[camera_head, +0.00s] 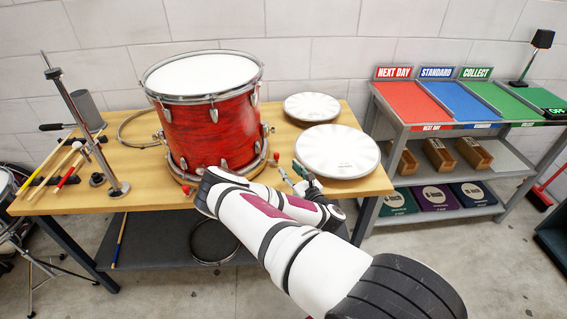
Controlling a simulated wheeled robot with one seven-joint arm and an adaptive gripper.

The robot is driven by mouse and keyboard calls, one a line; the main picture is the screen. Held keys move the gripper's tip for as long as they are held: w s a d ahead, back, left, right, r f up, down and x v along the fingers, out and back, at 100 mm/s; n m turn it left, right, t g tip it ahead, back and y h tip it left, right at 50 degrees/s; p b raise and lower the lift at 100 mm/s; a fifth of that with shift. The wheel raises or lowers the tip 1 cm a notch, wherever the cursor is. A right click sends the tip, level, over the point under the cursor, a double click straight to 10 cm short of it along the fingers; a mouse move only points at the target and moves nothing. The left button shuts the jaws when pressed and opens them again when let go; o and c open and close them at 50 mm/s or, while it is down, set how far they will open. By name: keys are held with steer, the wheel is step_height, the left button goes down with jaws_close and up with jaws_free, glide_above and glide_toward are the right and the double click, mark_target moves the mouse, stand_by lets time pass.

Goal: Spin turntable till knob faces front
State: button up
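A red drum (212,130) with a white head and chrome hoop stands upright on the left half of the wooden bench. Under it shows the rim of a round wooden turntable (256,166), its front partly hidden by my arm. Small red bits show low around the drum: one (190,188) at the front left, one (276,156) at the right. I cannot tell which is the turntable's knob. My gripper (292,173) is just right of the turntable, low over the bench; its fingers are small and partly hidden, so its opening is unclear.
Two pale round pads or cymbals (338,152) (312,106) lie right of the drum. Drumsticks (67,176) and a metal stand (88,135) are at the left. A grey shelf rack (443,132) with coloured panels stands right of the bench.

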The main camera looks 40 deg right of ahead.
steer(key=shift+s+a, duration=0.1)
steer(key=shift+s, duration=0.85)
steer(key=shift+c, duration=0.3)
